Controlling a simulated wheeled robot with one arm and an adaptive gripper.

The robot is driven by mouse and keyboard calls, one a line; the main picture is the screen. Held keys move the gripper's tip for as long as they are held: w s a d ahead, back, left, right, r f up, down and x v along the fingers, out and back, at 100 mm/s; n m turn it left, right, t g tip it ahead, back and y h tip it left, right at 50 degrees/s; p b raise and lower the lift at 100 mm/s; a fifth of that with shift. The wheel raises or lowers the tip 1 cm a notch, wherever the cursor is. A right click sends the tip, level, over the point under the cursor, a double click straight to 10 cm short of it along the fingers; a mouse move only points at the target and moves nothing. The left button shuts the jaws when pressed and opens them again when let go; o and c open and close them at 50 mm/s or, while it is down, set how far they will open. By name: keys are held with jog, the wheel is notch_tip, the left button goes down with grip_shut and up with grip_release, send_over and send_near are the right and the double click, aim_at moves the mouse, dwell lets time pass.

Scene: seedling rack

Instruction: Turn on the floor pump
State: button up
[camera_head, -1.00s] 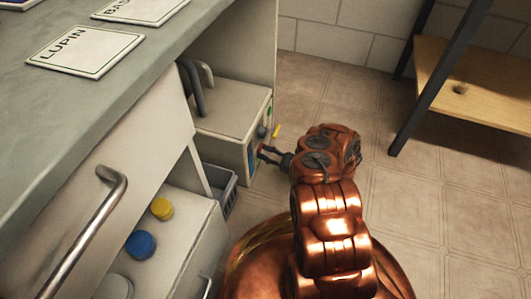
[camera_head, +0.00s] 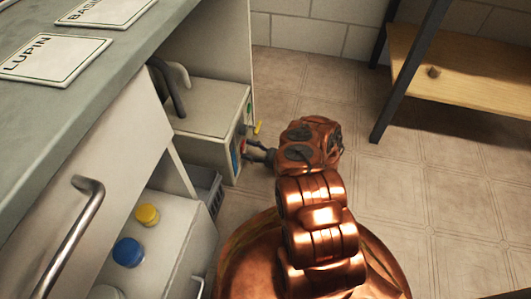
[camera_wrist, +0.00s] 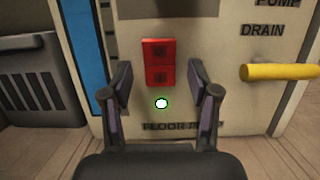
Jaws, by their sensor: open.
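The pump box (camera_head: 205,108) is a pale cabinet on the floor under the bench. In the wrist view its front panel (camera_wrist: 215,30) carries a red two-part switch (camera_wrist: 160,62). Below the switch is a small bright white light with a green rim (camera_wrist: 161,104). Under it is a label starting "FLOOR P", partly hidden by my gripper. My gripper (camera_wrist: 161,77) is open and empty, with one finger on each side of the switch. In the head view my gripper (camera_head: 250,150) is at the box's front; contact cannot be told.
A yellow handle (camera_wrist: 280,72) sticks out beside the "DRAIN" label, right of my gripper. A grey crate (camera_head: 204,184) stands near the box. The floor to the right is clear up to a wooden rack (camera_head: 470,85).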

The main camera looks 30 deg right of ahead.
jog(key=r+v, duration=0.3)
jog(key=v, duration=1.3)
jog(key=shift+s+d, duration=0.35)
jog(key=shift+s, duration=0.05)
jog(key=shift+f, duration=0.1)
